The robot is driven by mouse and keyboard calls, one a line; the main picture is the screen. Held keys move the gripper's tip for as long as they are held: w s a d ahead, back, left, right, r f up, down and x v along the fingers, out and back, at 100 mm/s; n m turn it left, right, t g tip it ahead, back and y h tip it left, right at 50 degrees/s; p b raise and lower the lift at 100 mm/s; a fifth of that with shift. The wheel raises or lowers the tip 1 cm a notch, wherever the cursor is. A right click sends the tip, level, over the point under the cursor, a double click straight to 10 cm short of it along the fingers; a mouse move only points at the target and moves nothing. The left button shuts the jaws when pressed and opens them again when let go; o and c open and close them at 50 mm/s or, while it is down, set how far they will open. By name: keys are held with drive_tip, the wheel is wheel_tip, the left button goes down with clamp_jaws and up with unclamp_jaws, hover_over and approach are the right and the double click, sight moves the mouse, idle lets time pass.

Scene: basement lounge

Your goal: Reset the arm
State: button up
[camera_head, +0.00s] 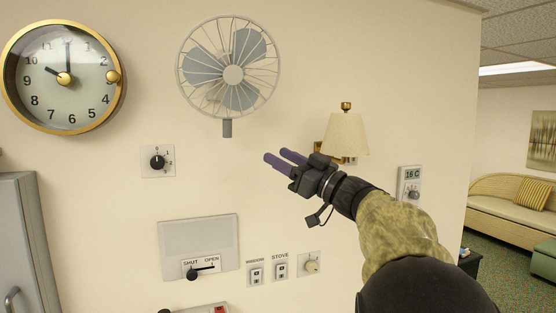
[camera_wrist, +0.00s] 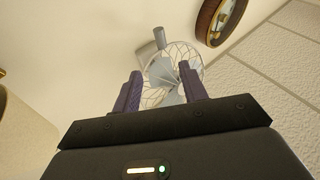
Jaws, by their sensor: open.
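My gripper (camera_head: 279,158) is raised in front of the cream wall in the head view, its purple fingers pointing up and left. It is open and empty, and its fingers (camera_wrist: 161,92) stand apart in the wrist view. My arm reaches in from the lower right of the head view. The wall fan (camera_head: 233,75) is above and left of the fingers. It also shows between and beyond the fingers in the wrist view (camera_wrist: 170,72). The fingers appear to touch nothing.
A gold-rimmed clock (camera_head: 64,78), a rotary knob (camera_head: 157,162), a shut/open lever panel (camera_head: 199,247), switches (camera_head: 281,271), a lamp (camera_head: 345,134) and a thermostat (camera_head: 410,187) are on the wall. A grey cabinet (camera_head: 22,240) stands at left. A sofa (camera_head: 515,200) is beyond the wall's right edge.

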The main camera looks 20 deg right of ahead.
idle(0.3)
wheel_tip(320, 180, down, 25)
drive_tip(key=w+m+g+h, duration=0.2)
drive_tip(key=m+g+h, duration=0.1)
drive_tip(key=m+h, duration=0.9)
drive_tip(key=s+a+f+n+g, duration=0.1)
drive_tip(key=s+a+f+g, duration=0.2)
drive_tip(key=s+f, duration=0.4)
drive_tip(key=s+a+f+n+g, duration=0.1)
drive_tip(key=s+a+f+g, duration=0.2)
drive_tip(key=s+f+g, duration=0.2)
drive_tip(key=s+a+f+n+g, duration=0.1)
drive_tip(key=s+a+f+g, duration=0.2)
drive_tip(key=s+f, duration=0.8)
drive_tip(key=shift+s+a+f+n+g+h, duration=0.25)
drive_tip(key=shift+n+g+h, duration=0.15)
drive_tip(key=shift+g, duration=0.4)
drive_tip(key=shift+c, duration=0.7)
